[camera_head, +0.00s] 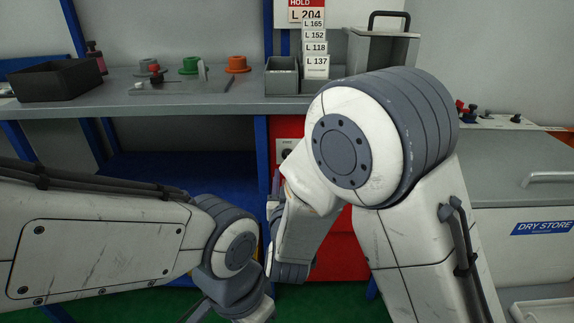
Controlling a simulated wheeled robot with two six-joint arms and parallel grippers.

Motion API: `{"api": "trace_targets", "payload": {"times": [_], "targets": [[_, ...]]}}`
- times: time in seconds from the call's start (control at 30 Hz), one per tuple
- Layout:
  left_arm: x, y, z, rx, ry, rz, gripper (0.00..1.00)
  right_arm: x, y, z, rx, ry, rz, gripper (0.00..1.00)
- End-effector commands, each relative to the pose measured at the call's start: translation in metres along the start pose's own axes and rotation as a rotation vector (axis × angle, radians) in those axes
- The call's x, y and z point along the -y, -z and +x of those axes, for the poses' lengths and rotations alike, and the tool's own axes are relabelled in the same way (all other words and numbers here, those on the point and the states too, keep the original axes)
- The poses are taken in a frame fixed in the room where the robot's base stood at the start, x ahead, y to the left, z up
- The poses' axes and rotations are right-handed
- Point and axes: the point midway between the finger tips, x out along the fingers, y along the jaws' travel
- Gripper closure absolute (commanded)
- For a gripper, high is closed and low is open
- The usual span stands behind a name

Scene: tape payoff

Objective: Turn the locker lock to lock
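A red locker (342,255) stands below the shelf in the middle, mostly covered by my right arm. A small light plate with a dark round part (286,153), which looks like the lock, shows on its upper front. The setting of the lock is too small to tell. My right arm reaches down in front of the locker. Its gripper (275,200) seems to be just below the plate, largely hidden by the wrist, and I cannot tell whether it touches anything. My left arm comes in low from the left; only a dark bit of its gripper (196,311) shows at the bottom edge.
A grey shelf (200,103) runs above, with a black bin (60,82), green (190,66) and orange (237,65) spools and a grey box (282,77). A blue frame (150,170) stands left of the locker. A dry store chest (520,180) stands at right.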

Motion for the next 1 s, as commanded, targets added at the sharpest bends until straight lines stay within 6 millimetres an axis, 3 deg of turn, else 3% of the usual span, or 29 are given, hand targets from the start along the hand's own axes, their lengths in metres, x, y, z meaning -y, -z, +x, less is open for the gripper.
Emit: {"api": "trace_targets", "payload": {"times": [0.2, 0.4, 0.8, 0.83, 0.93, 1.0], "targets": [[0.001, 0.0, 0.009, 0.0, 0.0, 0.0, 0.56, -0.001, -0.002, 0.044, -0.001, -0.003, 0.001, 0.54], [0.001, -0.001, 0.013, 0.0, 0.0, 0.0, 0.56, 0.0, -0.001, 0.071, 0.0, 0.0, 0.001, 0.54], [0.001, -0.001, 0.013, 0.0, 0.0, 0.0, 0.56, 0.001, -0.001, 0.08, 0.002, 0.002, -0.001, 0.54], [0.001, -0.001, 0.013, 0.0, 0.0, 0.0, 0.56, 0.001, -0.001, 0.08, 0.002, 0.002, -0.001, 0.58], [0.001, -0.001, 0.013, 0.0, 0.0, 0.0, 0.56, 0.001, -0.001, 0.08, 0.002, 0.002, -0.001, 0.96], [0.001, -0.001, 0.013, 0.0, 0.0, 0.0, 0.56, 0.001, -0.001, 0.08, 0.002, 0.002, -0.001, 1.0]]}}
